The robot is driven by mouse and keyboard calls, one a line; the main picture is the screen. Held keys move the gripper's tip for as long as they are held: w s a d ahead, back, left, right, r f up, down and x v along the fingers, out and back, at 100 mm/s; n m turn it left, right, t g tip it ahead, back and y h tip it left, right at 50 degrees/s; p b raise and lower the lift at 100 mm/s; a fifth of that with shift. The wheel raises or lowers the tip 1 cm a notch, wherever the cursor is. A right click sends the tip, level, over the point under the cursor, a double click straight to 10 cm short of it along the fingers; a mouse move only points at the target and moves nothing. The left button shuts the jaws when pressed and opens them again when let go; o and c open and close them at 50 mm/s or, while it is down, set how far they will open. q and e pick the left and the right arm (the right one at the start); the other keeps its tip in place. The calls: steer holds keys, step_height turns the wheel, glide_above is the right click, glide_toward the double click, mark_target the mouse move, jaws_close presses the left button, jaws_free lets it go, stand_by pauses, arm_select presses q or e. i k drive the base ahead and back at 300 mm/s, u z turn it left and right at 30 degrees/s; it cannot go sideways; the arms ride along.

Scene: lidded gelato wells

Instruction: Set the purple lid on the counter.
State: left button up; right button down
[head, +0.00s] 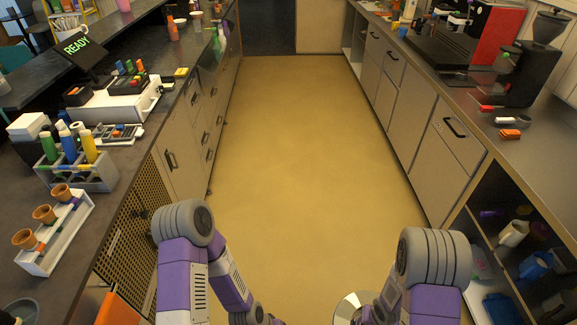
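I cannot make out the purple lid or any lidded gelato wells in the head view. A dark left counter (120,183) runs along the left and a dark right counter (480,88) along the right. My two purple and grey arms show at the bottom, over the aisle floor. Both grippers are out of view, so I cannot see whether they hold anything.
The tan aisle floor (290,150) is clear between the counters. A white cup rack (65,235) and a bottle caddy (95,180) stand on the left counter. A black grinder (525,75) stands on the right counter, above open shelves with containers.

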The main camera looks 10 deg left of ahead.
mark_target(23, 227)
steer(key=i, duration=1.85)
steer(key=u, duration=2.8)
